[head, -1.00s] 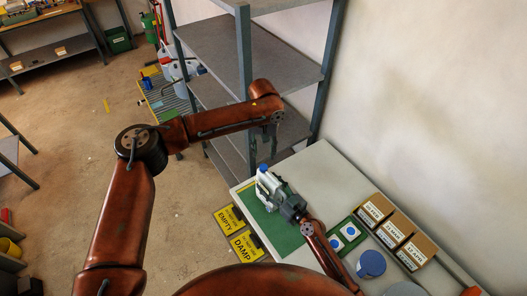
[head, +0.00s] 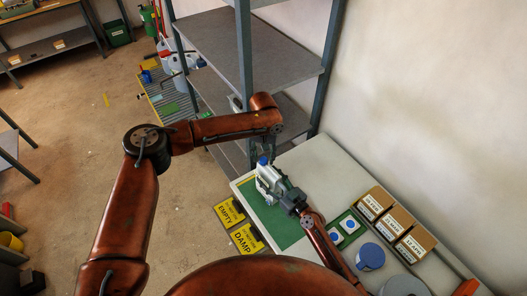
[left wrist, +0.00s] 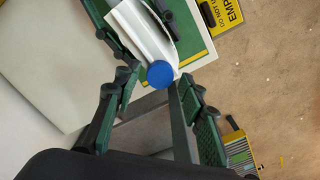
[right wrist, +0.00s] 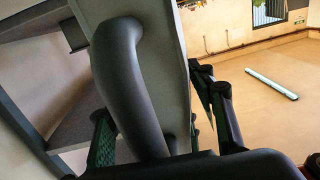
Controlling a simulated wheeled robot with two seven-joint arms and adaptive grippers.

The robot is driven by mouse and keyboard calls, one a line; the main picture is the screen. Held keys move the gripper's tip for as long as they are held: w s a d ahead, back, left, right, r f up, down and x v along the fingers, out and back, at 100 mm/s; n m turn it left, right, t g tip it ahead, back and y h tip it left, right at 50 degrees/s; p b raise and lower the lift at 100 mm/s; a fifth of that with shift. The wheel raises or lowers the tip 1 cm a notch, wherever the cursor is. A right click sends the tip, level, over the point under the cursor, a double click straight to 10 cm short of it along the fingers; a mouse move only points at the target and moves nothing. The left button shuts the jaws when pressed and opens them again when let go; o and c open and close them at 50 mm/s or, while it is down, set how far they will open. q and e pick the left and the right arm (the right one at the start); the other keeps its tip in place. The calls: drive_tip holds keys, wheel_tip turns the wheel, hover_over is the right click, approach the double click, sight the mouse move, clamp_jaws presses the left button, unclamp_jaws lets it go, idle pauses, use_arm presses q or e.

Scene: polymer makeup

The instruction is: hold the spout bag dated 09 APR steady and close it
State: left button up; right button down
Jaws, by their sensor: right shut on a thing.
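The spout bag (head: 270,181), pale with a blue cap (head: 262,160), stands over the green mat (head: 289,231) on the table. The date on it cannot be read. My right gripper (head: 285,197) is shut on the bag from the lower right. In the right wrist view a pale panel with a dark curved handle (right wrist: 125,90) fills the space between the fingers. My left gripper (left wrist: 157,80) points down over the bag. Its fingers are open on either side of the blue cap, which also shows in the left wrist view (left wrist: 160,74). I cannot tell whether they touch it.
Yellow EMPTY (head: 229,212) and DAMP (head: 246,238) signs hang at the table's near edge. Labelled boxes (head: 394,232), a green tray with blue-topped items (head: 347,228) and a blue round container (head: 371,256) stand to the right. A metal shelf (head: 245,60) rises behind the table.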

use_arm(q)
drive_tip(key=shift+f, duration=0.3)
drive_tip(key=shift+c, duration=0.3)
clamp_jaws()
